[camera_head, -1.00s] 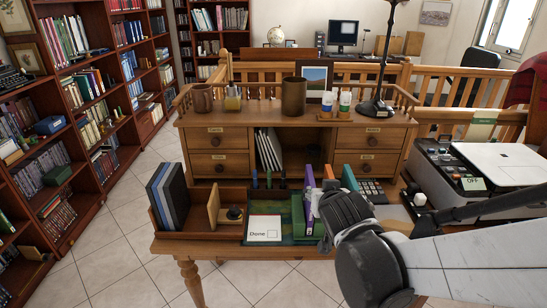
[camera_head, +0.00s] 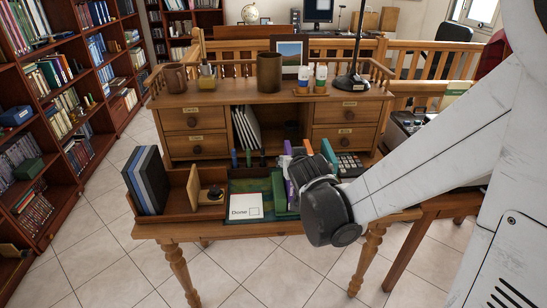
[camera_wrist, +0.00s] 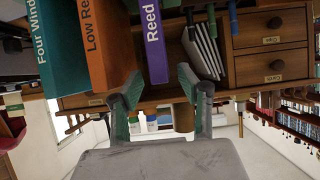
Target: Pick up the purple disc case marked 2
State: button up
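A purple case (camera_wrist: 154,38) with the lettering "Reed" stands among upright cases in the wrist view. I see no 2 on the part that shows. In the head view a purple edge (camera_head: 290,193) shows just left of my gripper, mostly hidden by it. My gripper (camera_wrist: 163,88) is open in the wrist view, its two green-padded fingers apart with nothing clearly held. The purple case's lower end lies close to the gap between them; I cannot tell whether they touch. In the head view my gripper (camera_head: 303,170) is over the desk's front right part.
An orange case (camera_wrist: 103,40) and a teal case (camera_wrist: 55,35) stand beside the purple one. A green case (camera_head: 280,193) and a white "Done" card (camera_head: 246,206) are left of my gripper. The drawer hutch (camera_head: 195,136) rises behind.

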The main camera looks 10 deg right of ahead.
jog(key=shift+b+x, duration=0.35)
jog(key=shift+x, duration=2.25)
jog(key=shift+c, duration=0.4)
grip_shut()
